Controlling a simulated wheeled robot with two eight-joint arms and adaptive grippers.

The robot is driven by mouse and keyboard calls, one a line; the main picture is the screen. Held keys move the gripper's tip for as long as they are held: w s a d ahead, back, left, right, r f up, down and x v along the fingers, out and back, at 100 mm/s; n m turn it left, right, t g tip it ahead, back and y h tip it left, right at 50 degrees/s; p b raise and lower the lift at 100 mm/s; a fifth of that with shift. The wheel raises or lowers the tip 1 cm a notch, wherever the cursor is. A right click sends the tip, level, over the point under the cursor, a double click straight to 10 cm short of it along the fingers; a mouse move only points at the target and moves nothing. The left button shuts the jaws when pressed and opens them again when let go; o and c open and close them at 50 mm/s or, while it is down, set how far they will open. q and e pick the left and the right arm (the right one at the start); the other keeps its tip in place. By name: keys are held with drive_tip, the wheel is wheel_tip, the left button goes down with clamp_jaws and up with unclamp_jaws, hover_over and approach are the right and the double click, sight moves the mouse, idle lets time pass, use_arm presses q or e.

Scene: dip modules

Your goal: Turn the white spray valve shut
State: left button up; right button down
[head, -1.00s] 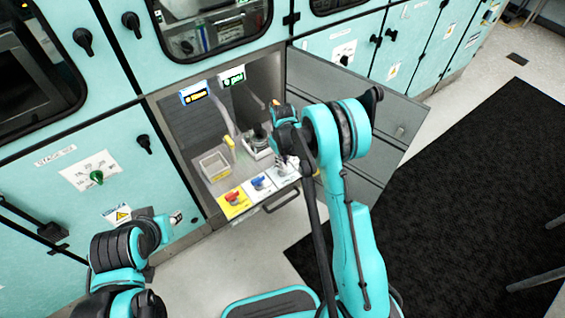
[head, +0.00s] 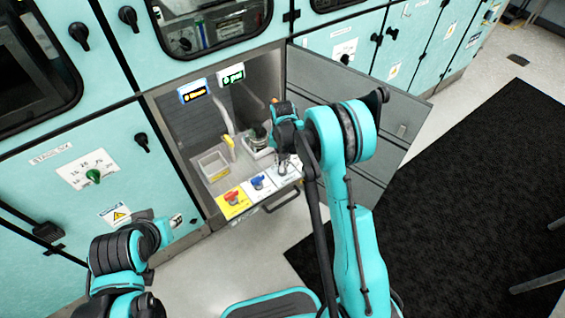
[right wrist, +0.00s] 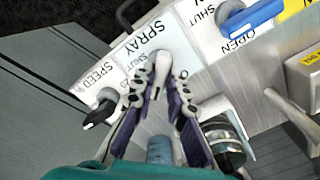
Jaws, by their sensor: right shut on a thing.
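The white spray valve (right wrist: 160,57) is on a white label plate marked SPRAY, with SHUT and OPEN. My right gripper (right wrist: 161,72) is shut on it; the fingertips touch either side of the white handle and partly hide it. In the head view, my right gripper (head: 285,162) is at the far right end of the valve row, partly hidden by my wrist. The handle's exact angle is hard to tell.
A blue valve (head: 258,182) and a red valve (head: 232,197) on a yellow plate sit left of the spray valve. A black speed knob (right wrist: 101,112) is close beside my fingers. Behind are a tray (head: 214,166) and a metal cup. An open door (head: 350,120) stands right.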

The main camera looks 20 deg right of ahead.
sight(283, 163)
drive_tip(key=m, duration=0.4)
drive_tip(key=shift+m+b, duration=0.3)
drive_tip(key=shift+m, duration=1.8)
drive_tip(key=c, duration=1.5)
unclamp_jaws()
drive_tip(key=shift+c, duration=0.2)
drive_tip(key=shift+r, duration=0.1)
wheel_tip(283, 163, up, 12)
